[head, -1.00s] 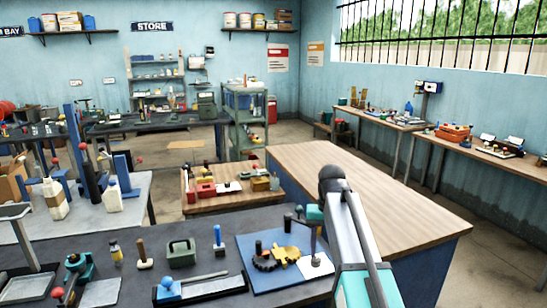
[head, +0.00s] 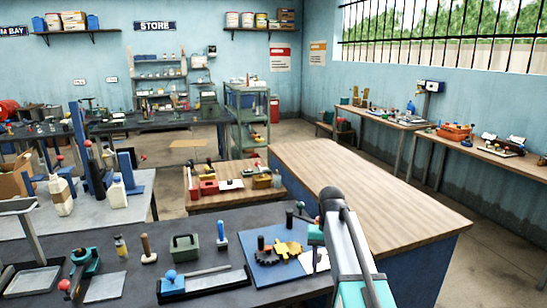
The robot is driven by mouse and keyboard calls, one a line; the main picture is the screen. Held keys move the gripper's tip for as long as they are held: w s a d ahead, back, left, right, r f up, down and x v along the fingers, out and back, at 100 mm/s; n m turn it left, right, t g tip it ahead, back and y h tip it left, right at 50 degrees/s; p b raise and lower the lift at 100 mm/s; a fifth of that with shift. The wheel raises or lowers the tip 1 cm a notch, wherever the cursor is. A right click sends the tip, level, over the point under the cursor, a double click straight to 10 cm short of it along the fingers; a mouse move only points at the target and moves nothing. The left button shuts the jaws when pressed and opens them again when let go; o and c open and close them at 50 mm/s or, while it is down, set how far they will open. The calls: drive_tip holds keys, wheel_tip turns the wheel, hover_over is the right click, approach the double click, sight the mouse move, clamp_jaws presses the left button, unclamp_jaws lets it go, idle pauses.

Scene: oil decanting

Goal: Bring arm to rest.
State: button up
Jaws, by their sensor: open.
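My arm rises from the bottom right of the head view to a dark joint and bends over there. My gripper (head: 316,236) shows only in part as a small teal end beside the arm, over the right end of the dark bench (head: 225,285). It is open, and I see nothing held in it. Its fingertips are hard to make out. Below and left of it lies a blue board (head: 252,262) with a black gear (head: 266,257) and a yellow gear (head: 289,249). A white card (head: 307,264) lies at the board's right side, partly hidden by my arm.
On the dark bench stand a green box-like can (head: 185,247), a blue-handled tool (head: 222,236), a wooden-handled tool (head: 148,249) and a small bottle (head: 120,246). White bottles (head: 61,196) stand on the grey table at left. The wooden-topped bench (head: 365,190) behind my arm is bare.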

drive_tip(key=s+f+g, duration=0.1)
drive_tip(key=s+f, duration=0.5)
drive_tip(key=f, duration=0.4)
drive_tip(key=s+f+g+b, duration=0.1)
drive_tip(key=s+f+g, duration=0.1)
drive_tip(key=s+f, duration=0.5)
drive_tip(key=s+f+g, duration=0.1)
drive_tip(key=s+f, duration=0.3)
drive_tip(key=f, duration=0.8)
drive_tip(key=s+f+n, duration=0.1)
drive_tip(key=s+f, duration=0.8)
drive_tip(key=s, duration=0.3)
drive_tip(key=s+f+b, duration=0.1)
drive_tip(key=s+f, duration=0.8)
drive_tip(key=s, duration=0.3)
drive_tip(key=shift+f+n+g, duration=0.3)
drive_tip(key=shift+f+n, duration=0.05)
drive_tip(key=shift+n, duration=0.05)
